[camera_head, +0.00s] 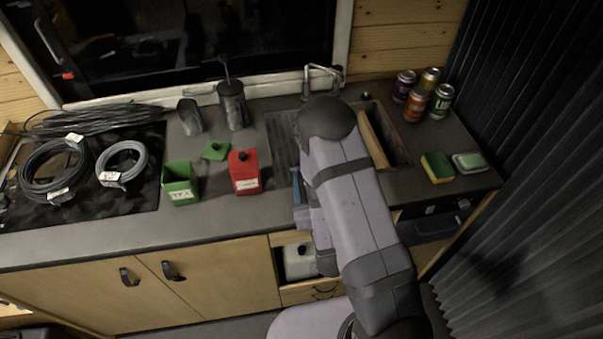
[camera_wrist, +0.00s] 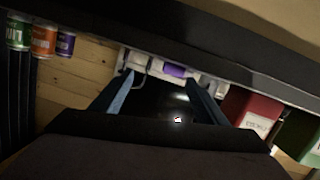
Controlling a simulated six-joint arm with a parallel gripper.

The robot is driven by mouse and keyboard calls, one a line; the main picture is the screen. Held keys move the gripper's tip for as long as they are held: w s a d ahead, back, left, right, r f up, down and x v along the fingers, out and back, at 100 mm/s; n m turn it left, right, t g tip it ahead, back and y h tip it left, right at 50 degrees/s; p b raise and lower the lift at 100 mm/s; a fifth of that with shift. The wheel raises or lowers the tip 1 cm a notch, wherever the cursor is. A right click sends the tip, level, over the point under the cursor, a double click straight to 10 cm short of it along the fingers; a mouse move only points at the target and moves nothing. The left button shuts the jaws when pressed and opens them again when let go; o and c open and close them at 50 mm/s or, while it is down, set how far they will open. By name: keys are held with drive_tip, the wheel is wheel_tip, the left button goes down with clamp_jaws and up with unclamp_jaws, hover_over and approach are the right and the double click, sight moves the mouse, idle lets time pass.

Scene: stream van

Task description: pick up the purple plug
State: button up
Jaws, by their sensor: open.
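The purple plug (camera_wrist: 174,70) shows in the wrist view as a small purple piece on a long white strip (camera_wrist: 211,85), which looks like a socket strip. My gripper (camera_wrist: 160,78) is open, with its two blue fingers on either side of the line to the plug. Nothing is held between them, and the plug appears beyond the fingertips. Whether a finger touches the strip I cannot tell. In the head view my gripper (camera_head: 298,200) is partly hidden by my arm at the counter's front edge. The plug and the strip are hidden in that view.
A red canister (camera_head: 244,172) stands left of my gripper, with an open green tin (camera_head: 180,183) further left. Several cans (camera_head: 416,104) stand at the back right. A sponge (camera_head: 437,167) and a soap dish (camera_head: 470,162) lie right of the sink. A drawer below holds a white container (camera_head: 298,262).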

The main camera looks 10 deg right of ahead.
drive_tip(key=shift+s+a+f+m+t+y+b, duration=0.2)
drive_tip(key=shift+a+m+y, duration=0.15)
drive_tip(key=shift+a, duration=0.25)
drive_tip(key=shift+s+a+f+m+t+y+b, duration=0.15)
drive_tip(key=shift+a+f+m+y, duration=0.15)
drive_tip(key=shift+a, duration=0.3)
drive_tip(key=shift+w+f+b, duration=0.1)
drive_tip(key=shift+w+b, duration=0.55)
drive_tip(key=shift+b, duration=0.25)
drive_tip(key=shift+w+b, duration=0.45)
